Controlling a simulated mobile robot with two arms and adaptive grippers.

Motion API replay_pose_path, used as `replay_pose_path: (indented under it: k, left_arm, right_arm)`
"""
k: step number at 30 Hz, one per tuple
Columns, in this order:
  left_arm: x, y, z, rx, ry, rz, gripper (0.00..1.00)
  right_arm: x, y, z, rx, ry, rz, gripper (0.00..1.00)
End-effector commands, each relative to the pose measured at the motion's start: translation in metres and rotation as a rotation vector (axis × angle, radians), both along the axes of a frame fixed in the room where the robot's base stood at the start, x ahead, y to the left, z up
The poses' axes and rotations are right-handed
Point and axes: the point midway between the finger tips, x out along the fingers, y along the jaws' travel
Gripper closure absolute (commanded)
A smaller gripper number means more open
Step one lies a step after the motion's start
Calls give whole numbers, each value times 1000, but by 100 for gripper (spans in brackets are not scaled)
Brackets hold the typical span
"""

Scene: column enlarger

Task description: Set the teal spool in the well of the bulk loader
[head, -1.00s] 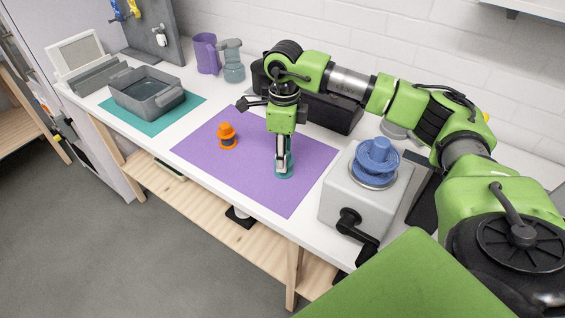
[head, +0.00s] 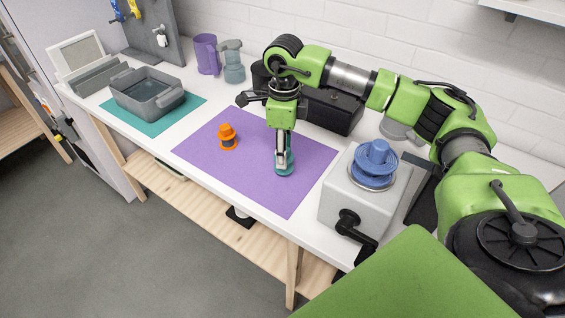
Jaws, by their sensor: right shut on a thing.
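The teal spool (head: 285,170) is at the right part of the purple mat, upright, with its upper part mostly hidden by the gripper. My right gripper (head: 281,158) points down and is shut on it. I cannot tell whether the spool touches the mat. The bulk loader (head: 342,196) is the light grey box with a black crank, to the right of the mat. A blue spool (head: 376,158) sits on its round top, over the place of the well, which I cannot see into. My left gripper is out of view.
An orange spool (head: 227,138) stands on the purple mat (head: 225,168). A grey tray (head: 120,93) sits on a teal mat at left. A purple mug (head: 205,54) and a grey-blue bottle (head: 233,66) stand behind. A black box (head: 330,112) stands behind the arm.

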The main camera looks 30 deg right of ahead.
Motion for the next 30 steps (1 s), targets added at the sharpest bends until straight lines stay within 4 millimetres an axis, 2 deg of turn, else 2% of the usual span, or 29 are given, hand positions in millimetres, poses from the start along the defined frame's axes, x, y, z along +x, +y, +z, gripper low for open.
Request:
replay_pose_path:
  k: [22, 30]
  left_arm:
    - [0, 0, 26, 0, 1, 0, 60]
    - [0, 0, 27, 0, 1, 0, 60]
  right_arm:
    - [0, 0, 40, 1, -1, 0, 81]
    - [0, 0, 44, 0, 0, 0, 81]
